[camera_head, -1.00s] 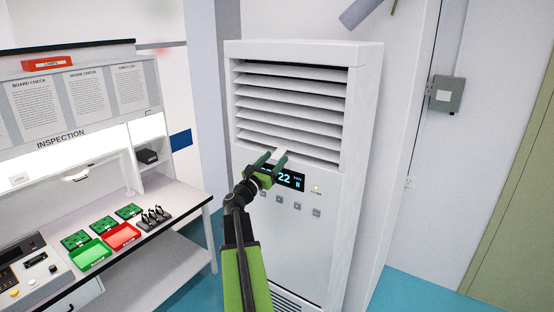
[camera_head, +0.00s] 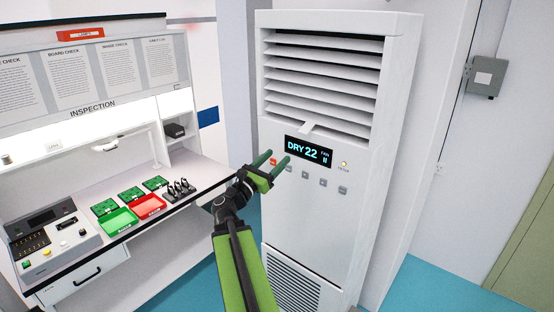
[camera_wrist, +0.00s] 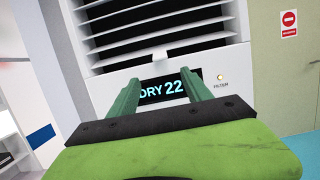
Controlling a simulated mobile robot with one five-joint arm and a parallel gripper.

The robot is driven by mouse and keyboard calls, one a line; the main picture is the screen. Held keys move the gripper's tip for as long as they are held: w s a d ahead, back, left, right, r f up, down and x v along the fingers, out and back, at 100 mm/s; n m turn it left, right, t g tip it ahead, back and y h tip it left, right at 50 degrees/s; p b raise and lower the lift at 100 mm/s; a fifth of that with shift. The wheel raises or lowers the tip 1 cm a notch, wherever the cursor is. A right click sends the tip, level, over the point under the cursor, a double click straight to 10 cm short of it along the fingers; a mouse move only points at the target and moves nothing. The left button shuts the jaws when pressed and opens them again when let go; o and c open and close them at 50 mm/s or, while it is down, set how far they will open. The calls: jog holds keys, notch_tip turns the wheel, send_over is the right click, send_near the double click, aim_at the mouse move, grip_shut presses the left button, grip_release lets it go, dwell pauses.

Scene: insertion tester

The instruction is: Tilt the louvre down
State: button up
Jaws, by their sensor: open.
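A tall white air conditioner (camera_head: 338,190) stands in front of me. Its louvre (camera_head: 320,72) is a stack of white horizontal slats at the top, with dark gaps between them. A small white tab (camera_head: 307,127) sticks out from the lowest slats, and it also shows in the wrist view (camera_wrist: 160,55). My green gripper (camera_head: 272,160) is open and empty, in front of the panel. It is below the louvre and tab and left of the display (camera_head: 309,151). In the wrist view my gripper's fingers (camera_wrist: 160,82) stand apart over the display.
The display reads DRY 22, with a row of buttons (camera_head: 305,175) under it. On the left is an inspection bench (camera_head: 180,150) with red (camera_head: 148,206) and green (camera_head: 118,221) trays. Open floor (camera_head: 440,285) lies to the right.

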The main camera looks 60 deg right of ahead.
jog(key=shift+c, duration=1.1)
jog(key=shift+m, duration=0.9)
jog(key=shift+c, duration=1.2)
jog(key=m, duration=0.3)
jog(key=shift+c, duration=1.2)
jog(key=m, duration=0.7)
jog(key=shift+w+d+f, duration=0.15)
jog(key=shift+f, duration=0.1)
jog(key=c, duration=0.5)
jog(key=m, duration=0.4)
grip_shut()
notch_tip(320, 180, up, 8)
jog(key=d+m+y+p, duration=0.1)
jog(key=m+p, duration=0.9)
jog(key=m, duration=1)
jog(key=shift+s+d+r+p, duration=0.25)
jog(key=shift+s+d+p, duration=0.1)
jog(key=shift+d, duration=0.3)
